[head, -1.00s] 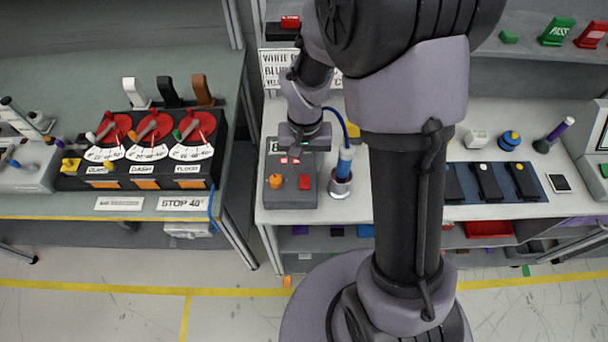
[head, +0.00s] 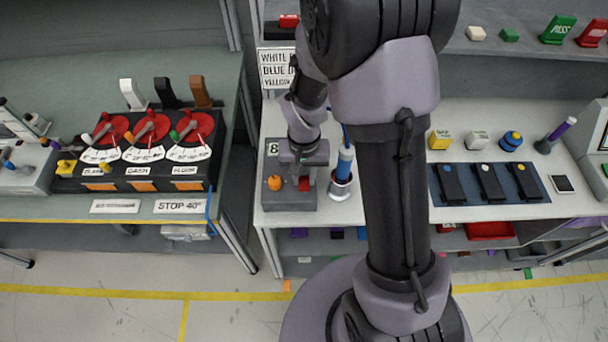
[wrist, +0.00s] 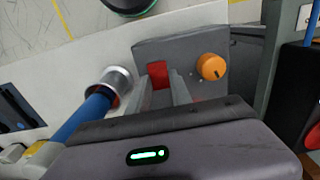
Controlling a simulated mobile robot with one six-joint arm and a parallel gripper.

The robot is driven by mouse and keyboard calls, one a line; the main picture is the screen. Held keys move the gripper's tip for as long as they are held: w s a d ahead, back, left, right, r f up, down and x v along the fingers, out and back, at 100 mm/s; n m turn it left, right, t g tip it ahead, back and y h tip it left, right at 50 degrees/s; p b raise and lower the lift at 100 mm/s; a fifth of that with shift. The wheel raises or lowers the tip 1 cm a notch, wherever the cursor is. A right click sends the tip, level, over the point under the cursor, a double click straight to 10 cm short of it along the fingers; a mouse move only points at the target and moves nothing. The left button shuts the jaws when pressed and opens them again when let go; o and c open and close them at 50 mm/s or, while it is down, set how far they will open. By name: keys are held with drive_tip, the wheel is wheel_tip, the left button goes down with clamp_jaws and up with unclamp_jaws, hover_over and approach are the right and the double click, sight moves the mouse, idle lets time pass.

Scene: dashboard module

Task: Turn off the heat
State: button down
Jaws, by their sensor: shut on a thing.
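A grey control box (head: 290,200) stands on the white bench, with an orange knob (head: 275,183) and a red switch (head: 304,186) on top. In the wrist view the orange knob (wrist: 211,67) is to the right of the red switch (wrist: 158,72). My gripper (wrist: 162,84) has one finger on each side of the red switch and is shut on it. In the head view my gripper (head: 304,176) covers part of the switch and of the box's back, including its display. A blue-handled tool (head: 345,160) stands in a metal holder (head: 341,186) beside the box.
Right of my arm lies a blue mat (head: 450,196) with black blocks. The blue tool in its holder (wrist: 115,80) is close beside my gripper.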

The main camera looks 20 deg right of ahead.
drive_tip(key=t+b, duration=0.1)
drive_tip(key=b, duration=0.2)
drive_tip(key=shift+a+f, duration=0.1)
drive_tip(key=shift+f, duration=0.3)
drive_tip(key=shift+s+t+b, duration=0.15)
drive_tip(key=shift+t+b, duration=0.15)
drive_tip(key=shift+b, duration=0.6)
drive_tip(key=shift+s+r+t+h+b, duration=0.15)
drive_tip(key=shift+r+t+h+b, duration=0.15)
drive_tip(key=shift+b, duration=0.3)
drive_tip(key=shift+r, duration=0.15)
drive_tip(key=c, duration=1.2)
unclamp_jaws()
drive_tip(key=shift+o, duration=0.2)
drive_tip(key=s+r+p, duration=0.1)
drive_tip(key=r+p, duration=0.2)
drive_tip(key=r, duration=0.5)
drive_tip(key=s+a+r+p, duration=0.1)
drive_tip(key=s+r+p, duration=0.1)
drive_tip(key=r, duration=0.7)
drive_tip(key=shift+p, duration=0.8)
drive_tip(key=shift+s, duration=0.15)
